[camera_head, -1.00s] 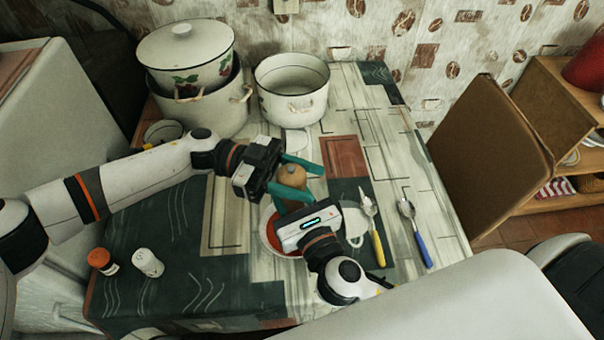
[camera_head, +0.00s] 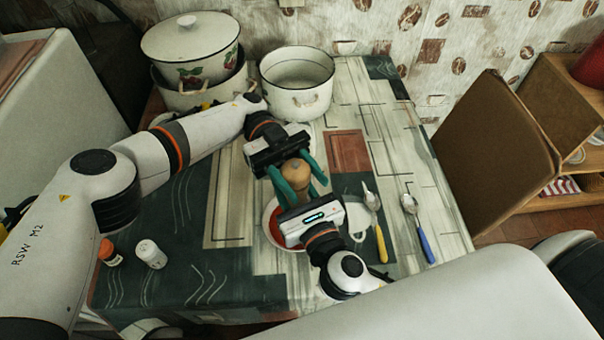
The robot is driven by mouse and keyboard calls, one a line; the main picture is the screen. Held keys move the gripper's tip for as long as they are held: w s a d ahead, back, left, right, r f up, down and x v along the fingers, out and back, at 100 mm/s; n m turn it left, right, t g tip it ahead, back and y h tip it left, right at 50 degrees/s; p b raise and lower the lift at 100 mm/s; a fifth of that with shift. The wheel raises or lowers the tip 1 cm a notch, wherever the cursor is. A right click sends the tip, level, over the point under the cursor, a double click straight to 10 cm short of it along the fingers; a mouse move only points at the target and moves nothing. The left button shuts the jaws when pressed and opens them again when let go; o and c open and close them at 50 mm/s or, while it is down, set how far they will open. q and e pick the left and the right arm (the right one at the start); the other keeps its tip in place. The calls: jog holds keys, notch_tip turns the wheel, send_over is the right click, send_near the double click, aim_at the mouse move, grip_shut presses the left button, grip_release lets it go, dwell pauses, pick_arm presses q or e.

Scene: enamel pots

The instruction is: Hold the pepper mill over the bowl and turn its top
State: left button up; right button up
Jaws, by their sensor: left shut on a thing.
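The brown wooden pepper mill (camera_head: 296,173) stands between the teal fingers of my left gripper (camera_head: 296,178), which comes from above and is shut on its upper part. My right gripper (camera_head: 309,203) is just below in the picture, close to the mill's lower part. The bowl (camera_head: 269,233), with a pale rim and red inside, sits on the table under the mill and grippers. The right gripper hides much of it.
Enamel pots (camera_head: 297,100) stand at the back. A yellow-handled spoon (camera_head: 380,240) and a blue-handled spoon (camera_head: 424,240) lie to the right. An orange-capped jar (camera_head: 109,252) and a white shaker (camera_head: 151,254) stand at front left. A white cup (camera_head: 357,217) is close beside my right gripper.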

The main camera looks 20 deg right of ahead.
aim_at(301, 175)
pick_arm(q)
jog(key=shift+r+m+y, duration=0.1)
jog(key=shift+m+y, duration=0.2)
jog(key=shift+y, duration=0.1)
dwell(0.3)
jog(key=o, duration=1)
notch_tip(301, 175, up, 10)
